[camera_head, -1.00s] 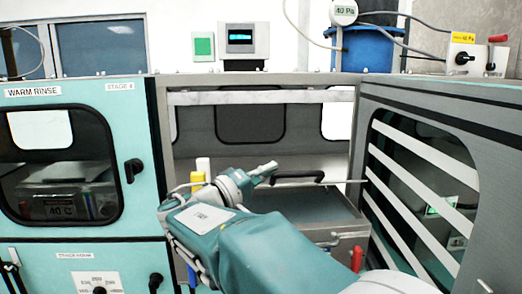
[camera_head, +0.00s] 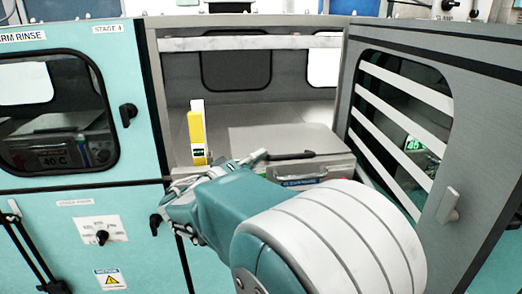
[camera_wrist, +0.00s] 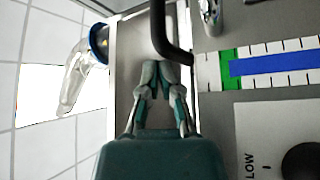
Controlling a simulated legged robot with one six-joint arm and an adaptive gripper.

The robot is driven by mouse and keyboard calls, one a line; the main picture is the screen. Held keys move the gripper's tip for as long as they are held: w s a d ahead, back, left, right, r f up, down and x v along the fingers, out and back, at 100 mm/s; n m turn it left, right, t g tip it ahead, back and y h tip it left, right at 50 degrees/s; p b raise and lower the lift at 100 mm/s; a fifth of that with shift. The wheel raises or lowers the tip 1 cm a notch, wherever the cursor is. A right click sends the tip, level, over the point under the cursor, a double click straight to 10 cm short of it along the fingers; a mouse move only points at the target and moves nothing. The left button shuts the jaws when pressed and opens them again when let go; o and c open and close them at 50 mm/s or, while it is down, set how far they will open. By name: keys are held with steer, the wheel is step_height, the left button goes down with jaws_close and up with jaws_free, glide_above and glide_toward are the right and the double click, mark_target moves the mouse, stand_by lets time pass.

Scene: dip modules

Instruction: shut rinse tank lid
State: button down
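The rinse tank (camera_head: 335,172) is a grey metal box inside the open cabinet bay. Its lid (camera_head: 285,138) looks roughly level on top; I cannot tell whether it is fully seated. The lid's black bar handle (camera_head: 290,156) is at the front edge. My gripper (camera_head: 258,157) reaches the left end of this handle. In the wrist view my gripper (camera_wrist: 159,68) has its fingertips together, with the bent black handle (camera_wrist: 163,28) just beyond them. No part of the handle is clearly between the fingers. My arm hides the tank's lower left front.
A yellow and white upright block (camera_head: 197,135) stands left of the tank. The slatted door (camera_head: 395,130) is swung open on the right. The warm rinse cabinet (camera_head: 60,110) is on the left. The wrist view shows a clear bottle-like object (camera_wrist: 75,80).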

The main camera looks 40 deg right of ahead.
steer(key=shift+s+f, duration=0.15)
steer(key=shift+d, duration=0.1)
steer(key=v, duration=1.3)
steer(key=s+d+f+n+g+y, duration=0.1)
steer(key=s+d+f+n+y, duration=0.1)
steer(key=s+f+y, duration=0.7)
steer(key=s+a+t+y, duration=0.1)
steer(key=a+t+y, duration=0.2)
steer(key=a+y, duration=0.2)
steer(key=s+a+f+n+t+y, duration=0.1)
steer(key=s+a+t+y, duration=0.1)
steer(key=a+y, duration=0.4)
steer(key=shift+s+a+n+t+y, duration=0.15)
steer(key=shift+s+n+t+y, duration=0.2)
steer(key=shift+t, duration=0.25)
